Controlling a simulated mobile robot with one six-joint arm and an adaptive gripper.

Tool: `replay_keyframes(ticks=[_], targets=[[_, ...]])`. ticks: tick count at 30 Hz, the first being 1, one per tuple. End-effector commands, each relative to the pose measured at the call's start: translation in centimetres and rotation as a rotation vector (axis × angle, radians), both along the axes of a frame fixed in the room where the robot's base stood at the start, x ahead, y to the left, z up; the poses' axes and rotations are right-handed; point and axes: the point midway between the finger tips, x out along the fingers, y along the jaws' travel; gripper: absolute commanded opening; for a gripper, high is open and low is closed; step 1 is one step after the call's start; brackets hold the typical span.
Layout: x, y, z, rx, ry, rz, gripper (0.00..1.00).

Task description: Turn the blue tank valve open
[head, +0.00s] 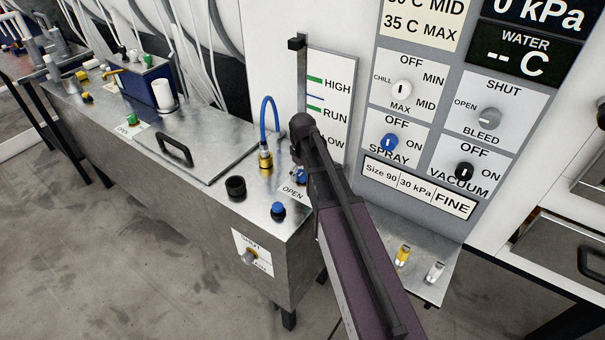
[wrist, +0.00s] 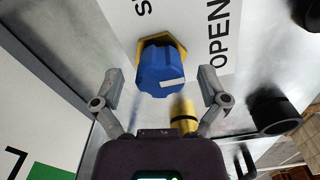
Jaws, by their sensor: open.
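The blue tank valve (wrist: 160,68) is a faceted blue knob on a yellow hex base, in the upper middle of the wrist view. A white mark shows on its near face. It sits on a white label reading OPEN to its right; the word at its left is cut off. My gripper (wrist: 158,82) is open, with one finger on each side of the knob in the picture and a gap on both sides. I cannot tell the remaining depth. In the head view the valve (head: 301,177) is mostly hidden behind my arm, beside the OPEN label (head: 292,192).
A yellow fitting with a blue hose (head: 266,158), a black socket (head: 236,187) and a blue-capped knob (head: 278,211) stand near the valve on the metal tank top (head: 215,207). A gauge board (head: 334,105) and control panel (head: 437,55) rise behind my arm.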

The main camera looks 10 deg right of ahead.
Motion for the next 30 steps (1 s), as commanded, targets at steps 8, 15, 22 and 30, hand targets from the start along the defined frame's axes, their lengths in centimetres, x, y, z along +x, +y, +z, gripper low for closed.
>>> replay_keyframes(ticks=[8, 15, 22, 30], targets=[[0.00, 0.00, 0.00, 0.000, 0.000, 0.179, 0.93], [0.00, 0.00, 0.00, 0.000, 0.000, 0.336, 0.93], [0.00, 0.00, 0.00, 0.000, 0.000, 0.487, 0.93], [0.00, 0.00, 0.00, 0.000, 0.000, 0.663, 0.93]])
